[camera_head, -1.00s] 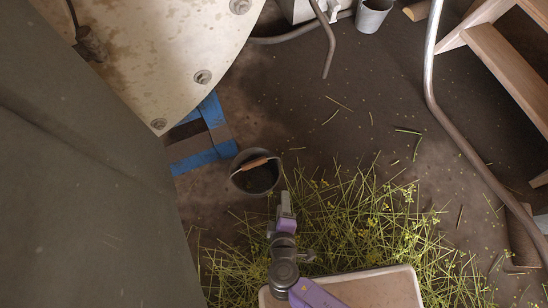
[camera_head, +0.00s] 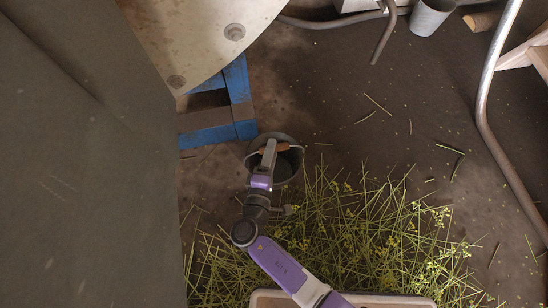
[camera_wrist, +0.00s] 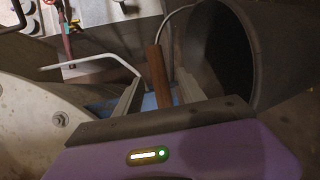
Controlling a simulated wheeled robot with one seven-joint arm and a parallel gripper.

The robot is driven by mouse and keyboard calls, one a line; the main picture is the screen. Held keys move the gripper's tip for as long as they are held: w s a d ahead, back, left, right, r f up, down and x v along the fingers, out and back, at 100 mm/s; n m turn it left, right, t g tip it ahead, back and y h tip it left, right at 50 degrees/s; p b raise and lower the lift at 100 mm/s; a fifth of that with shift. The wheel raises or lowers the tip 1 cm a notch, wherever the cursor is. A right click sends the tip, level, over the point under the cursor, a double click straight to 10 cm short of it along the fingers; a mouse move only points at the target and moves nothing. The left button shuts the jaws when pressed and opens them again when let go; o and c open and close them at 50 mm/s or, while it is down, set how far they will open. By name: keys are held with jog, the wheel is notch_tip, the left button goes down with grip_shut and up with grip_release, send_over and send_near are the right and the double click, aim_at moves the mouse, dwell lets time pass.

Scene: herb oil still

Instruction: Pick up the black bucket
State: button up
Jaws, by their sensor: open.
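The black bucket (camera_head: 289,167) stands on the dark floor beside a blue-painted frame in the head view. Its wooden handle grip (camera_head: 283,148) lies across the top. My gripper (camera_head: 270,147) is over the bucket's left part and covers some of its rim and opening. In the wrist view the wooden grip (camera_wrist: 158,76) runs between my two open fingers, and I cannot tell whether either touches it. The bucket's dark open mouth (camera_wrist: 213,55) shows just right of the fingers in that view.
Cut green stalks with yellow flowers (camera_head: 370,235) cover the floor at the lower right. A blue-painted frame (camera_head: 238,85) and a pale round plate (camera_head: 190,35) are at the upper left. A grey metal pail (camera_head: 430,17) and a curved pipe (camera_head: 487,110) stand to the right.

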jog(key=shift+x, duration=1.1)
grip_shut()
dwell(0.6)
